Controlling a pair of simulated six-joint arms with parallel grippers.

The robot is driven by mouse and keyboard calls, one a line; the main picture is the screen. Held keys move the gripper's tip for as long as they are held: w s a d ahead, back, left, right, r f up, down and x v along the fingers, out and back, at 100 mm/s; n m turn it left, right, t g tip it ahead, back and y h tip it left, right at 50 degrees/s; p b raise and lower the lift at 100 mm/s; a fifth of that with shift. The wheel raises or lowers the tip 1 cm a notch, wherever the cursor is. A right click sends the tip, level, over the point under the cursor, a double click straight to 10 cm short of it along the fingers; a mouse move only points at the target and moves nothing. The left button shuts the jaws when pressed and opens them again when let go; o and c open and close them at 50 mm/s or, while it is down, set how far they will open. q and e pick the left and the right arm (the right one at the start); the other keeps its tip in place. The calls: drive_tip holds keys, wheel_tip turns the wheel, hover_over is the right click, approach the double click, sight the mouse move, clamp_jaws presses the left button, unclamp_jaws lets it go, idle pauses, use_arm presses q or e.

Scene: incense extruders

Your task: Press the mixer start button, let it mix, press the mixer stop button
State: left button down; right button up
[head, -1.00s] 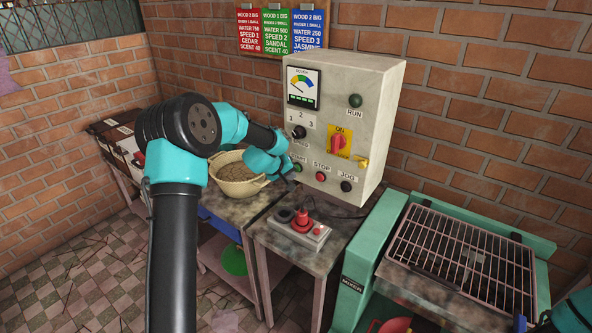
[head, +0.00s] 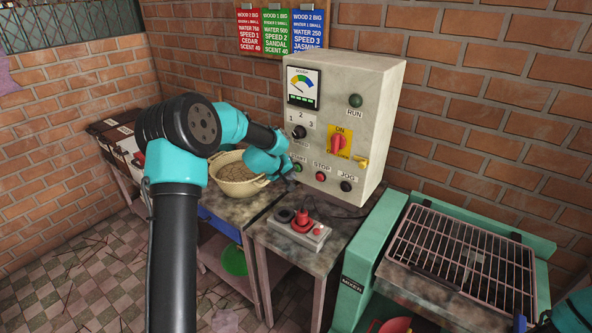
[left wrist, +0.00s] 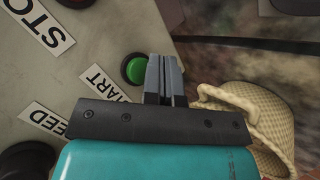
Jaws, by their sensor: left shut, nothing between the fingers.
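The grey control box (head: 345,120) carries a green start button (head: 298,168), a red stop button (head: 321,176) and a black jog button (head: 346,186). The green RUN lamp (head: 355,101) looks dark. My left gripper (head: 289,170) is shut and empty at the start button. In the left wrist view the shut fingers (left wrist: 164,78) overlap the edge of the green start button (left wrist: 134,69); I cannot tell whether they touch it. Only a teal part of my right arm shows at the lower right edge.
A beige bowl of brown powder (head: 237,172) sits just left of my left gripper. A small box with a red knob (head: 302,222) lies on the table below the control box. A speed dial (head: 299,132) and a red-yellow switch (head: 339,145) are above the buttons.

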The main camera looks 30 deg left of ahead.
use_arm(q)
drive_tip(key=shift+w, duration=0.15)
idle(0.4)
drive_tip(key=shift+w, duration=0.3)
